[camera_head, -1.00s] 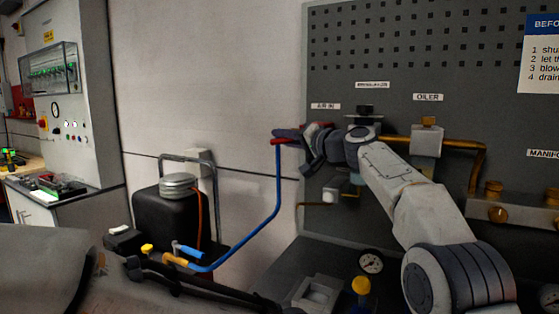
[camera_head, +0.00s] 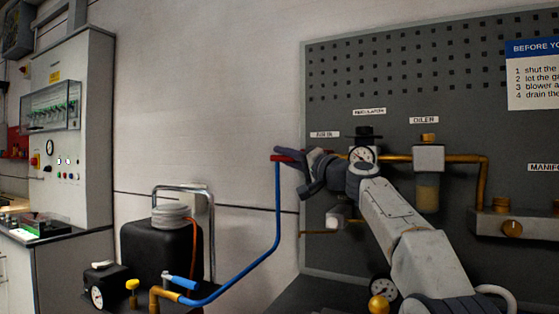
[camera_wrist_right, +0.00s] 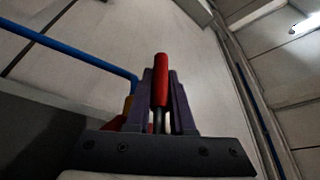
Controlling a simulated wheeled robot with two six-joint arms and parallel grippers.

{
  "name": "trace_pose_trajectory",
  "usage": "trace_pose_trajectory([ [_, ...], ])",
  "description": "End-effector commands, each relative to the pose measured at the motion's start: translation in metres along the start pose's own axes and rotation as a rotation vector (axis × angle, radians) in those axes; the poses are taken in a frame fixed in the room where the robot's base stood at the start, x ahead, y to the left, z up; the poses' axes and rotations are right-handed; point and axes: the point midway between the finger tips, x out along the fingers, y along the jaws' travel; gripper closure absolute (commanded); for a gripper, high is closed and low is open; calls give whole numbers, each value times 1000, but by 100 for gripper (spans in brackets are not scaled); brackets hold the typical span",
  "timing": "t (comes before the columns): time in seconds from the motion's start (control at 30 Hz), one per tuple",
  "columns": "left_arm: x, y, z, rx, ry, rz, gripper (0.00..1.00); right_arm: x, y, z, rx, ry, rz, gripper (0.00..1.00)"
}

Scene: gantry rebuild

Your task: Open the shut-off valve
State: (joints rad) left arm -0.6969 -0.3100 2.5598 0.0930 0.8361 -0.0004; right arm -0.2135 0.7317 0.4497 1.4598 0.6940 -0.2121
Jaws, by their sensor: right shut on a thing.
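The shut-off valve's red lever (camera_head: 283,158) shows at the top of the blue pipe, beside the AIR IN label. My right gripper (camera_head: 293,164) reaches it from the right and covers most of the valve. In the right wrist view, the red grip of the lever (camera_wrist_right: 161,82) stands between the two purple-grey fingers of my right gripper (camera_wrist_right: 162,100), which is shut on it. The valve body is mostly hidden behind the gripper. My left gripper is not in view.
The blue pipe (camera_head: 278,205) runs down left to a black compressor (camera_head: 150,245). Right of the valve are a regulator gauge (camera_head: 362,155), an oiler (camera_head: 428,190) and a manifold (camera_head: 512,228) on the grey board (camera_head: 450,100). Bare wall lies left of the valve.

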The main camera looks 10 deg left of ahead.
Motion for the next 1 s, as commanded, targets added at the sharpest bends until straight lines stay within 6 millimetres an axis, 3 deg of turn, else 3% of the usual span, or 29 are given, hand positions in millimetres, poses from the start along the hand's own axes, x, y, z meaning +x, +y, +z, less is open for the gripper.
trace_pose_trajectory([
  [0.17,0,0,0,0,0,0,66,0,-1,-2,2,5,-2,100],
  [0.2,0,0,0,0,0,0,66,0,-1,-2,2,5,-2,75],
  [0.27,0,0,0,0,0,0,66,0,-1,-2,2,5,-2,52],
  [0.3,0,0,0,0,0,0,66,0,-1,-1,2,4,-2,49],
  [0.67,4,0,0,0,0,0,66,-3,1,1,1,1,-1,49],
  [0.83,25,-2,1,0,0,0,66,-20,4,2,-1,2,-1,49],
  [1.0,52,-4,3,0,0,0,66,-48,5,3,-2,4,0,49],
])
